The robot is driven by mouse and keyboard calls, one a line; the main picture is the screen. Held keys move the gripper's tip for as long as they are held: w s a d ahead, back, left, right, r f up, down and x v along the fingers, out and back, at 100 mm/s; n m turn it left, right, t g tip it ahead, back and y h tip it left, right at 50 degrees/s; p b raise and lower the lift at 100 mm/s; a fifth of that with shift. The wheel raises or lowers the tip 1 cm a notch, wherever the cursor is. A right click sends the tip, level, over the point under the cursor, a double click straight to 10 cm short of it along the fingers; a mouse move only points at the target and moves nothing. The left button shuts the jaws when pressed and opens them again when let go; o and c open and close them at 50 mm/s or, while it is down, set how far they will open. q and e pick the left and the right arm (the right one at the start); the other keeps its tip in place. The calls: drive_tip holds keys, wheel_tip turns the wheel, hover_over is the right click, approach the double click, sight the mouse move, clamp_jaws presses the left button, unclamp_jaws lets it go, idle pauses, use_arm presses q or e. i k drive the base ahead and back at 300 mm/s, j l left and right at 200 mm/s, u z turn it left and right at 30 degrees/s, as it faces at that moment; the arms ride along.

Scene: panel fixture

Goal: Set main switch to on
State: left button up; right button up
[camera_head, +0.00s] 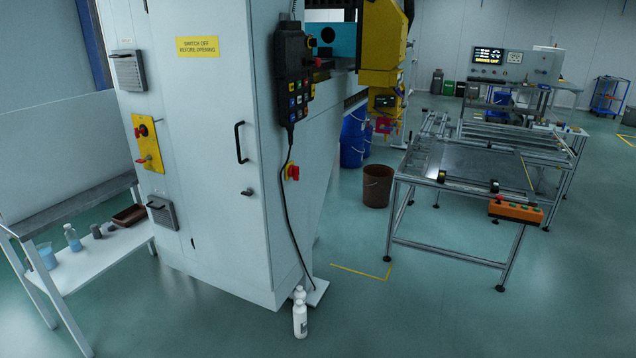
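A tall white machine cabinet (210,120) stands left of centre, with a yellow "switch off before opening" label (198,47). On its left face is a yellow switch plate (148,143) with a dark, red-centred part at the top and a red handle (145,160) below. Neither of my grippers is in view.
A black control pendant (293,80) hangs on the cabinet, its cable running to the floor. A white bottle (300,315) stands by the cabinet base. A shelf table (85,255) is at left. A metal frame table (460,185) is at right. The front floor is clear.

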sight(293, 171)
drive_tip(key=i+l+u, duration=0.15)
drive_tip(key=i+l, duration=0.1)
drive_tip(key=i, duration=0.45)
drive_tip(key=i+l+u, duration=0.1)
drive_tip(key=i, duration=0.4)
drive_tip(key=i+l, duration=0.2)
drive_tip(key=i, duration=0.3)
drive_tip(key=i+l+u, duration=0.15)
drive_tip(key=i, duration=0.4)
